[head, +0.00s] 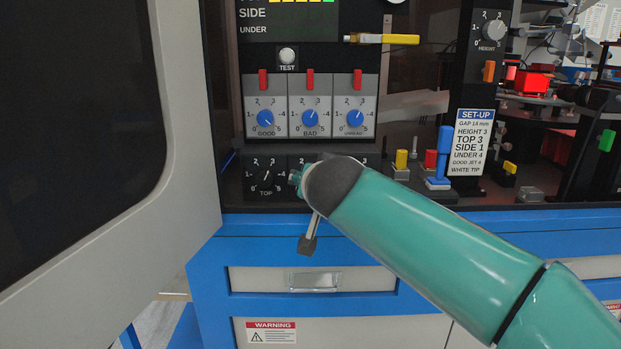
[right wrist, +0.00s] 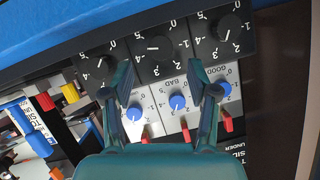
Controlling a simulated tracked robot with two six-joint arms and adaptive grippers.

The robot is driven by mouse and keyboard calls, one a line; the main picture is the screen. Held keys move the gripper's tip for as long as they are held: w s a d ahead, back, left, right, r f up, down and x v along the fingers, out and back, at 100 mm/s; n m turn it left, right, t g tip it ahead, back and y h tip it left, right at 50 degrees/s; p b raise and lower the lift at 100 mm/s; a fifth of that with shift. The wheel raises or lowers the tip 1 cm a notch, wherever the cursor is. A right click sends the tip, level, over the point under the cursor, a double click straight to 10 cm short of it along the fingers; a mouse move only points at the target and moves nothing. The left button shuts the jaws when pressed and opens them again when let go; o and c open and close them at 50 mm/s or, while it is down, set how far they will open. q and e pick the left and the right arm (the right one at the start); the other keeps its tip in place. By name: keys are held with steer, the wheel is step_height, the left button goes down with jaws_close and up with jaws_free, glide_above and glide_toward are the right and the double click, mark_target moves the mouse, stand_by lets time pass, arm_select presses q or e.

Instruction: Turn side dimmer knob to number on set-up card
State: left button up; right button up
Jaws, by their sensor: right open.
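The set-up card (head: 470,140) at the right of the head view reads SIDE 1. My right arm hides the side dimmer knob there. In the right wrist view it is the middle black knob (right wrist: 157,52) of the row, its white line pointing left, roughly toward 4. My right gripper (right wrist: 157,75) is open, with its two fingers apart to either side below this knob. I see nothing between them; whether they touch the panel I cannot tell. In the head view one finger of it (head: 310,232) hangs below the wrist. My left gripper is not in view.
The TOP knob (head: 266,178) is left of my wrist, its line near 3. Above are blue knobs (head: 265,118) with red switches (head: 310,79). A blue post (head: 443,150) and a yellow block (head: 401,159) stand at the right. A grey door (head: 185,130) stands open at the left.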

steer(key=p+x, duration=0.1)
steer(key=x, duration=0.5)
steer(key=shift+w+f+p, duration=0.1)
steer(key=shift+w+p, duration=0.15)
steer(key=shift+p, duration=0.05)
jaws_close()
steer(key=shift+a, duration=0.1)
steer(key=shift+n+h, duration=0.7)
steer(key=shift+n, duration=0.4)
steer(key=shift+a+n+h, duration=0.1)
steer(key=shift+n+h, duration=0.9)
steer(key=shift+n, duration=0.2)
